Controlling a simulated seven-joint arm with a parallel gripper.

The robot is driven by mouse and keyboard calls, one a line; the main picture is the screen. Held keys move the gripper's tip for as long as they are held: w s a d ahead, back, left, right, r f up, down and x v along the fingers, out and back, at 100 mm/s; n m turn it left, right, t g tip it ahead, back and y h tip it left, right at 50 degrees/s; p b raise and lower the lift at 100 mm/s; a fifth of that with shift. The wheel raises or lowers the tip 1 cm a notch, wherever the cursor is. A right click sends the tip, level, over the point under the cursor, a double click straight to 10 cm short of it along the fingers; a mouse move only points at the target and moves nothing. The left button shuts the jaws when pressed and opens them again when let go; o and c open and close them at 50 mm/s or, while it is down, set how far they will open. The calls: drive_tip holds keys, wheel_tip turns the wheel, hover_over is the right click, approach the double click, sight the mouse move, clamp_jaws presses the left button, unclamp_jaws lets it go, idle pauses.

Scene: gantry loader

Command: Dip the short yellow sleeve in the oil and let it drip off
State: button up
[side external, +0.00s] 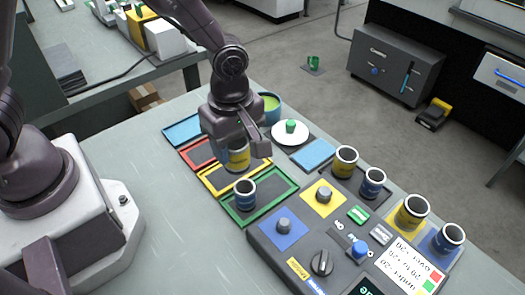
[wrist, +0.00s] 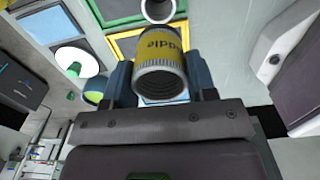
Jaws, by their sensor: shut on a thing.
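My gripper (side external: 240,150) is shut on a yellow sleeve (side external: 238,160) with a dark band, held over the red and yellow framed trays. In the wrist view the yellow sleeve (wrist: 160,62) sits between the blue-grey fingers, with its ribbed open end toward the camera and dark lettering on its side. The teal cup (side external: 273,117) with light green liquid, apparently the oil, stands just behind and right of my gripper, partly hidden by it. The cup also shows in the wrist view (wrist: 92,97), left of the fingers. The sleeve is outside the cup.
A blue sleeve (side external: 245,193) stands in the green framed tray (side external: 262,209). A white dish (side external: 289,138) with a green knob is right of the cup. Several upright sleeves and a control panel (side external: 285,262) occupy the right front.

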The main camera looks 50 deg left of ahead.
drive_tip(key=s+a+r+n, duration=0.1)
drive_tip(key=s+a, duration=0.3)
drive_tip(key=s, duration=0.1)
drive_tip(key=w+a+f+n, duration=0.1)
drive_tip(key=w+a, duration=0.3)
drive_tip(key=w, duration=0.3)
drive_tip(key=w+a+f+n, duration=0.1)
drive_tip(key=w+a+n, duration=0.1)
drive_tip(key=w+a, duration=0.2)
drive_tip(key=w+a+f+n, duration=0.1)
drive_tip(key=w+a, duration=0.3)
drive_tip(key=w, duration=0.7)
drive_tip(key=shift+a+f+n, duration=0.25)
drive_tip(key=shift+f+n, duration=0.15)
drive_tip(key=shift+f, duration=0.2)
drive_tip(key=w+a+r, duration=0.1)
drive_tip(key=w+r, duration=0.1)
drive_tip(key=w, duration=0.2)
drive_tip(key=shift+f, duration=4)
drive_tip(key=shift+r, duration=0.1)
